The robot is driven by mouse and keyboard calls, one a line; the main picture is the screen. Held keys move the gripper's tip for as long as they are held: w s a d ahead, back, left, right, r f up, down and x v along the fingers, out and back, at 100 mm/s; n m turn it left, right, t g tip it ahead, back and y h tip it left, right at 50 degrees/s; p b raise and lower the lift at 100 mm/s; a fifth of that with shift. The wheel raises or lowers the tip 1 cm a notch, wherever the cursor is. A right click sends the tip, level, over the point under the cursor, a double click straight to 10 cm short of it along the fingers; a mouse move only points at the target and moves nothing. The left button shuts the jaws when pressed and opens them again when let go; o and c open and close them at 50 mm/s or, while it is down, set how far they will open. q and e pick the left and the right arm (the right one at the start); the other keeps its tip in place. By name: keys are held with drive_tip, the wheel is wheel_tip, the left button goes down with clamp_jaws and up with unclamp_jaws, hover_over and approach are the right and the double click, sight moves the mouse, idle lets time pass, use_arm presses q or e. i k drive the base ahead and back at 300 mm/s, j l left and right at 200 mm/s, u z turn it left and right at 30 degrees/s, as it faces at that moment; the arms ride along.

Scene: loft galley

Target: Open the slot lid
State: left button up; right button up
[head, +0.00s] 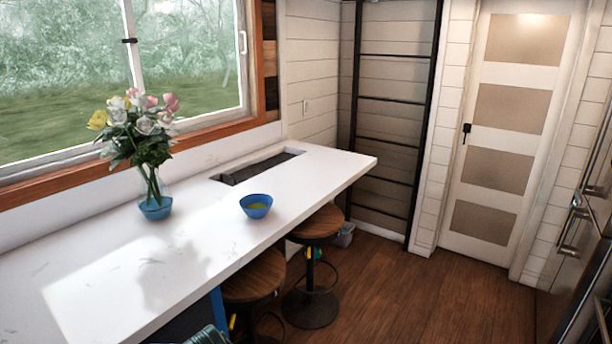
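A long dark rectangular slot (262,167) is set into the far part of the white counter, close to the window wall. A dark panel fills most of it; I cannot tell from here whether this is the lid or the inside of the slot. Neither of my grippers can be made out in the head view, and nothing is seen touching the slot.
On the white counter (205,232), a blue bowl (257,206) stands in front of the slot. A vase of flowers (152,190) stands to the left. Wooden stools (318,224) stand under the front edge. The wooden floor (440,300) at right is clear.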

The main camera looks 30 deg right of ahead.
sight(244, 173)
drive_tip(key=z, duration=0.5)
drive_tip(key=i+l, duration=0.35)
drive_tip(key=i, duration=0.15)
drive_tip(key=i+l+z, duration=0.1)
drive_tip(key=i+l, duration=0.3)
drive_tip(key=i, duration=0.15)
drive_tip(key=i+l+z, duration=0.1)
drive_tip(key=i+l, duration=0.2)
drive_tip(key=i, duration=0.2)
